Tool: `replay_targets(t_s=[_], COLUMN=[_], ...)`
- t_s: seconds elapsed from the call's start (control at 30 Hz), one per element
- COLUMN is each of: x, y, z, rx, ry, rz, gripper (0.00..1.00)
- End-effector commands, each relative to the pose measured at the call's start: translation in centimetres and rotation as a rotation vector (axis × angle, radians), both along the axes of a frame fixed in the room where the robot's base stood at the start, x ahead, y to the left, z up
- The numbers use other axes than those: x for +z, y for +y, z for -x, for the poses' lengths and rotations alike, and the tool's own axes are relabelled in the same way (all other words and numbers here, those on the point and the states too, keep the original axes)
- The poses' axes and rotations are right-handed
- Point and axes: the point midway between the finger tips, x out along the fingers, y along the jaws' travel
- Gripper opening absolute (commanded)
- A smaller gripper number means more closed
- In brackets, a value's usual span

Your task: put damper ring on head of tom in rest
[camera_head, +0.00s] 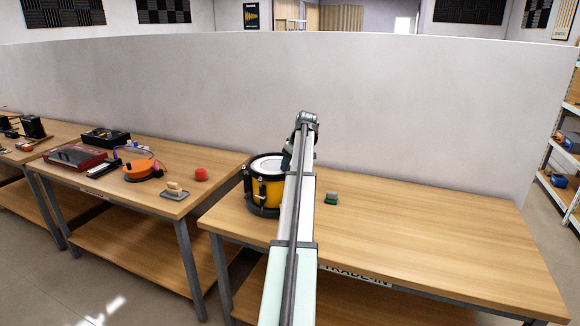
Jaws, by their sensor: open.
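The tom (271,190) is a yellow drum with black hardware and a pale head (266,163). It stands upright in a dark rest (262,211) at the left end of the right-hand table. My arm crosses in front of its right side. My gripper (287,163) is a dark shape at the right edge of the head, mostly hidden behind my arm; it is open. Its height above the head and its fingertips cannot be made out. A paler band shows around the head, but I cannot tell whether it is the damper ring.
A small green and grey block (331,198) lies right of my arm on the table (430,235), whose right side is clear. The left table (205,160) holds a red ball (201,174), an orange reel (143,171) and other gear. A grey partition (420,110) stands behind.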

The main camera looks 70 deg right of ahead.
Motion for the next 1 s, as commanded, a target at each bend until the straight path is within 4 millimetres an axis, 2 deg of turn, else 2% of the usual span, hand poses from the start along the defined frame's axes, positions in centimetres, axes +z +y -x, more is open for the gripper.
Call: replay_targets(t_s=[0.3,0.5,0.7,1.0], x=[5.4,8.3,9.9,10.2], y=[0.8,1.3,1.5,1.6], z=[2.1,3.2,3.8,3.9], rx=[-0.001,0.0,0.0,0.0], ry=[0.0,-0.001,0.0,0.0], rz=[0.002,0.001,0.0,0.0], gripper=[0.56,0.56,0.56,0.56])
